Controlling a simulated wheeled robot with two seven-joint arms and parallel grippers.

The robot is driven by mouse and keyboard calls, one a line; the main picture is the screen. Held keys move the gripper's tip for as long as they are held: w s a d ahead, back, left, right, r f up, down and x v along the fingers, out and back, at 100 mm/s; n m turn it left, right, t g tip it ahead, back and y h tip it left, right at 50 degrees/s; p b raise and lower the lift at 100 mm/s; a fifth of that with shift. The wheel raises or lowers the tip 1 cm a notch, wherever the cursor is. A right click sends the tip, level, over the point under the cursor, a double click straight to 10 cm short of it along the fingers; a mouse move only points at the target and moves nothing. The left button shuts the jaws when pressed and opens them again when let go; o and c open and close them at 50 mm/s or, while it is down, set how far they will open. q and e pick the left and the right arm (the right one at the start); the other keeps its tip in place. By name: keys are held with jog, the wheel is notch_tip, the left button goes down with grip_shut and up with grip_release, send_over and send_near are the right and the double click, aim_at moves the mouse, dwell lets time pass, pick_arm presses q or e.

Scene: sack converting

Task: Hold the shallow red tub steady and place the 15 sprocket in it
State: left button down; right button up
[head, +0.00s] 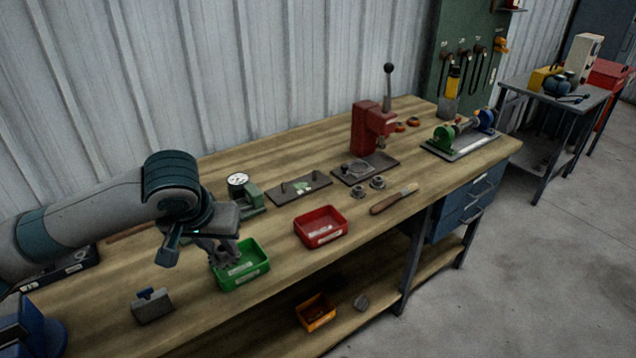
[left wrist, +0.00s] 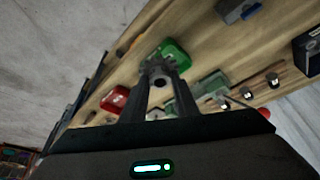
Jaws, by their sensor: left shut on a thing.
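The shallow red tub (head: 322,240) sits upright on the bench, with a white label on its front. It also shows in the left wrist view (left wrist: 108,103). My left gripper (head: 227,257) is over the green tub (head: 245,278), left of the red tub, and its fingertips point down at that tub's opening. In the left wrist view the fingers (left wrist: 160,75) are shut on a small grey round part with a dark hole, seemingly a sprocket (left wrist: 160,83); its number cannot be read. Two similar sprockets (head: 358,191) stand on the bench behind the red tub. My right gripper is not in view.
A wooden-handled tool (head: 393,200) lies right of the red tub. Behind are a dial gauge (head: 241,190), a pinned plate (head: 299,188) and a red press (head: 368,130). A grey block (head: 152,309) lies at front left. An orange bin (head: 315,313) is on the lower shelf.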

pick_arm(q)
jog(key=w+d+r+m+h+p, duration=0.1)
jog(key=w+d+r+m, duration=0.15)
jog(key=w, duration=0.35)
jog(key=w+d+r+m+p, duration=0.1)
jog(key=w+d, duration=0.3)
jog(key=w, duration=0.3)
jog(key=w+d+r+m+h+p, duration=0.1)
jog(key=w+d+r, duration=0.15)
jog(key=w, duration=0.35)
jog(key=w+d+f+m+g+h+p, duration=0.1)
jog(key=w+d+f+m+p, duration=0.1)
jog(key=w+d+f+m, duration=0.2)
jog(key=d+f+m, duration=0.2)
jog(key=d+f, duration=0.2)
jog(key=d, duration=0.2)
jog(key=shift+w+g+h+p, duration=0.3)
jog(key=shift+w+p, duration=0.05)
jog(key=shift+w, duration=0.05)
